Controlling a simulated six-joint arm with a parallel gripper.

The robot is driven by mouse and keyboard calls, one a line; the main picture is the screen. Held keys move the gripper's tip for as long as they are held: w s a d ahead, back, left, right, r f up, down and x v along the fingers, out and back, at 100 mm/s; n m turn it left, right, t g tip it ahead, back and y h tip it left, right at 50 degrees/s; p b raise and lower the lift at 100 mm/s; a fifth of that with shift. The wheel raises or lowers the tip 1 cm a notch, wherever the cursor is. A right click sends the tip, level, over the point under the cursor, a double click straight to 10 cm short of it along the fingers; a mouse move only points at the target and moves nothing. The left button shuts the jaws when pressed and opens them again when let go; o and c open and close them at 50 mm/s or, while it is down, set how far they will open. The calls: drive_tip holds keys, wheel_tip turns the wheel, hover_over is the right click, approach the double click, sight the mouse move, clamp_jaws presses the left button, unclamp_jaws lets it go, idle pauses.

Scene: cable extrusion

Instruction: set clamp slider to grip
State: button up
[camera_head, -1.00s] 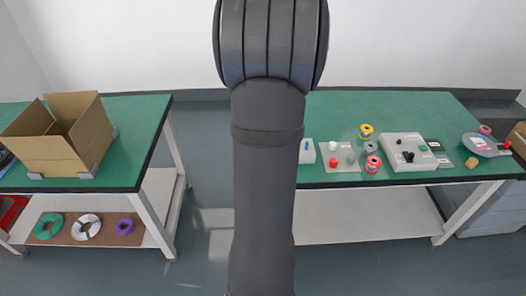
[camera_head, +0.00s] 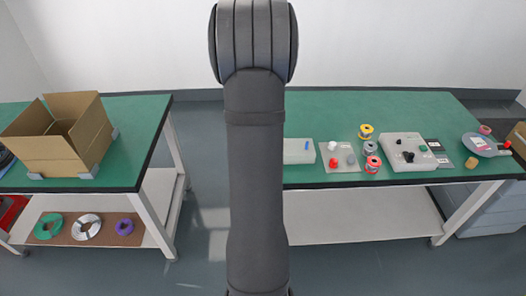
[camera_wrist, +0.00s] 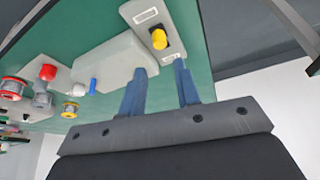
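My gripper (camera_wrist: 160,69) shows in the wrist view with two blue fingers spread apart and nothing between them. Just beyond the fingertips is a narrow grey block (camera_wrist: 143,14) with a yellow knob (camera_wrist: 159,39) on a dark slot. Left of the fingers lies a longer grey block (camera_wrist: 112,60) with a blue knob (camera_wrist: 93,86) at its end. The head view also shows this block (camera_head: 296,153) and its blue knob (camera_head: 307,146). I cannot tell which knob is the clamp slider. In the head view, my arm hides the gripper and the yellow knob.
A panel with red, white and grey knobs (camera_head: 339,155), several spools (camera_head: 371,148) and a grey control box (camera_head: 403,152) stand right on the green table (camera_head: 400,108). A cardboard box (camera_head: 60,150) sits on the left table. Green tabletop behind these items is clear.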

drive_tip(key=x, duration=0.8)
drive_tip(key=shift+d+f, duration=0.1)
drive_tip(key=shift+f, duration=0.25)
clamp_jaws()
